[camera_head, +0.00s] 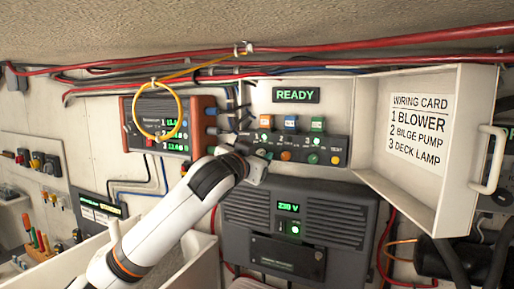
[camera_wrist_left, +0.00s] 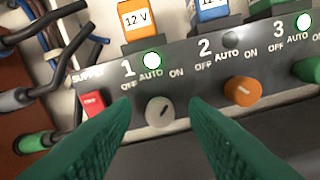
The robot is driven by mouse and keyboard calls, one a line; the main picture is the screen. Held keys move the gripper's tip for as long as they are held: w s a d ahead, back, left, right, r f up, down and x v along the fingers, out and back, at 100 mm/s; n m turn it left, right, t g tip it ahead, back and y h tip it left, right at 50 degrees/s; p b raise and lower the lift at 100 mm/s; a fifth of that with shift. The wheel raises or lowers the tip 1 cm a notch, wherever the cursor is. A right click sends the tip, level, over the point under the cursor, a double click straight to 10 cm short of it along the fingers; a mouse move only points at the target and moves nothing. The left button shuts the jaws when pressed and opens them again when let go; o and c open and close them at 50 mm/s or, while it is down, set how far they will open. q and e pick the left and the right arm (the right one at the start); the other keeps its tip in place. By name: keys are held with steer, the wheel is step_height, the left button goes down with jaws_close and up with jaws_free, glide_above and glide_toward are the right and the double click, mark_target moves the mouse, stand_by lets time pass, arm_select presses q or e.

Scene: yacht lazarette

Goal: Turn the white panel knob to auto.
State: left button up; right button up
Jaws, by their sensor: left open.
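In the left wrist view the white panel knob (camera_wrist_left: 160,111) sits below the label 1, with OFF, AUTO and ON marked in an arc above it. Its dark pointer line leans up and right, toward ON. My left gripper (camera_wrist_left: 160,104) is open, its green fingers on either side of the knob, with no clear contact. In the head view my left gripper (camera_head: 246,160) is at the left part of the dark switch panel (camera_head: 300,139) and hides the white knob. My right gripper is not in view.
An orange knob (camera_wrist_left: 243,91) is close right of the white one, and a red supply switch (camera_wrist_left: 93,103) is left. Cables hang at the panel's left. An open white cover (camera_head: 460,90) with a wiring card stands at right; a grey 230 V unit (camera_head: 340,212) is below.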

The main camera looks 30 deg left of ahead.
arm_select(q)
steer(key=shift+w, duration=0.1)
jaws_close()
stand_by(0.3)
steer(key=n+b, duration=0.2)
steer(key=n, duration=0.1)
steer(key=shift+f+n, duration=0.15)
steer(key=shift+n, duration=0.15)
steer(key=n+b, duration=0.1)
steer(key=n, duration=0.2)
steer(key=shift+a+n, duration=0.1)
steer(key=shift+n, duration=1)
